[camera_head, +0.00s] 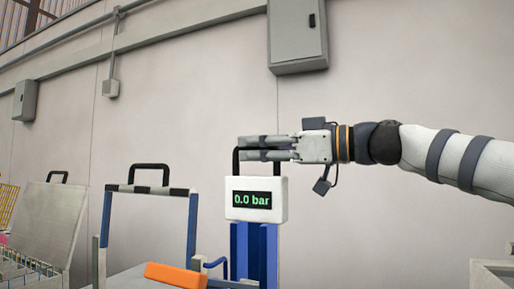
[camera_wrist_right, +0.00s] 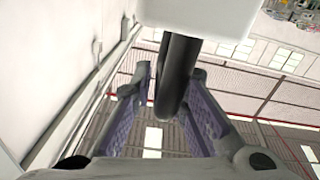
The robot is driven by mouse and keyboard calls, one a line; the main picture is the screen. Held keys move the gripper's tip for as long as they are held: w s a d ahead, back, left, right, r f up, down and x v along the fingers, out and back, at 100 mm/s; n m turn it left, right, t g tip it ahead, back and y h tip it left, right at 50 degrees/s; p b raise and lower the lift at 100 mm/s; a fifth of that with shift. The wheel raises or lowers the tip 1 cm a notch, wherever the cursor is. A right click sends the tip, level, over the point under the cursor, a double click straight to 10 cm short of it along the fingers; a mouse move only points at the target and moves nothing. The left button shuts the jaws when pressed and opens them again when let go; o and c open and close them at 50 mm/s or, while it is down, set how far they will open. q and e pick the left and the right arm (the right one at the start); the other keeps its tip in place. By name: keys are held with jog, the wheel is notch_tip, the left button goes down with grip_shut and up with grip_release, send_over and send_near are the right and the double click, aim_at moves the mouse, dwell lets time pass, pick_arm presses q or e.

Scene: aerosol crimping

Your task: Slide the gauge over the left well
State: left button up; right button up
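The gauge (camera_head: 256,186) is a white box with a green "0.0 bar" display and a black loop handle on top. It stands in front of the top of a blue upright post (camera_head: 240,255). My right gripper (camera_head: 242,148) reaches in from the right at handle height, one finger above and one below the handle's top bar. In the right wrist view the black handle (camera_wrist_right: 176,75) lies between the spread purple-padded fingers (camera_wrist_right: 165,120), with gaps visible. The gauge's white housing (camera_wrist_right: 200,14) is at the top there. No well can be made out. My left gripper is out of view.
An orange block (camera_head: 175,275) lies at the front, left of the post. A blue-sided frame with a black handle (camera_head: 149,172) stands left of the gauge. An open-lidded case (camera_head: 45,225) is farther left. A pale box (camera_head: 492,272) is at lower right. The wall behind is mostly bare.

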jog(key=shift+s+a+f, duration=0.1)
jog(key=shift+a+f, duration=0.05)
jog(key=shift+a, duration=0.35)
jog(key=v, duration=1.2)
